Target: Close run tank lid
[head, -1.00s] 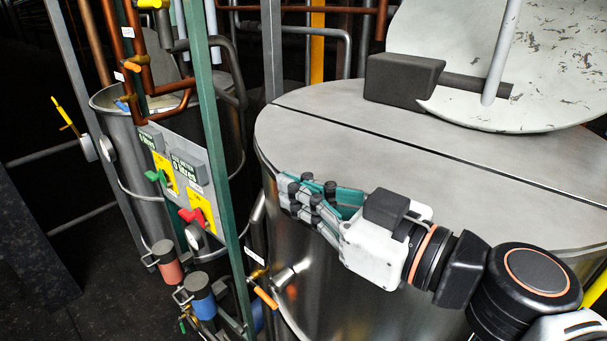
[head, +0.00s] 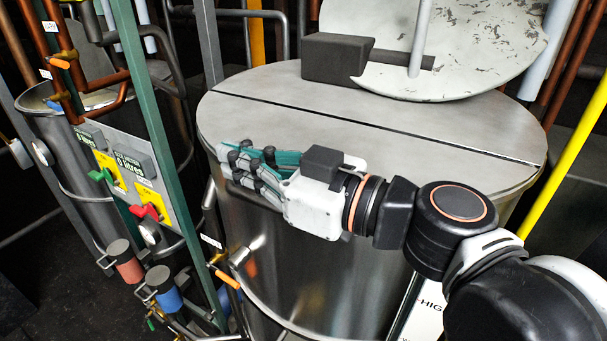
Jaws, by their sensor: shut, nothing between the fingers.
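A large steel tank (head: 330,245) stands in the middle of the head view. Its flat grey top has a dark straight seam across it. The front section (head: 400,150) of the top lies flat and level with the rear section (head: 270,88); no gap shows apart from the seam. I take the front section for the lid, but no label shows this. My gripper (head: 232,165) is shut and empty, fingers pointing left, at the tank's front left rim. It hides part of the rim and wall; I cannot tell if it touches them.
A scratched pale disc (head: 490,50) stands tilted behind the tank top, beside a dark block (head: 335,58). A green post (head: 150,130) and a valve panel (head: 125,175) stand close on the left. A yellow pole (head: 567,155) rises on the right.

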